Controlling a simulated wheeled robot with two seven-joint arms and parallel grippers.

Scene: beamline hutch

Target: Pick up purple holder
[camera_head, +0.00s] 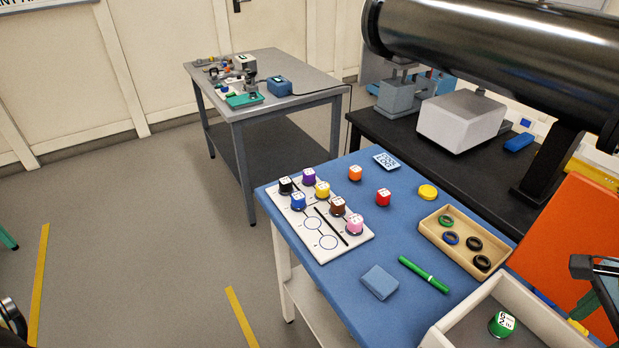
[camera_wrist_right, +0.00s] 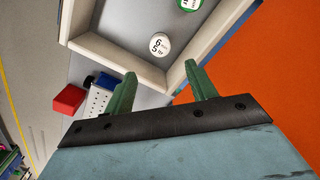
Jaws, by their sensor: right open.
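The purple holder (camera_head: 309,176) is a small block with a white marked top. It stands at the back edge of a white board (camera_head: 328,258) on the blue table, between a black holder (camera_head: 286,185) and a yellow holder (camera_head: 322,189). My right gripper (camera_head: 597,280) is partly in view at the right edge of the head view, far from the purple holder. In the right wrist view its green fingers (camera_wrist_right: 162,92) are apart with nothing between them, near the white bin's corner. The purple holder is not in the right wrist view. My left gripper is not in view.
Blue, brown and pink holders share the board; orange and red ones (camera_head: 383,197) stand right of it. A tan tray (camera_head: 432,236) holds rings. A green pen (camera_head: 424,274) and a white bin (camera_head: 455,326) are nearer. A dark cylinder (camera_head: 500,50) overhangs the back.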

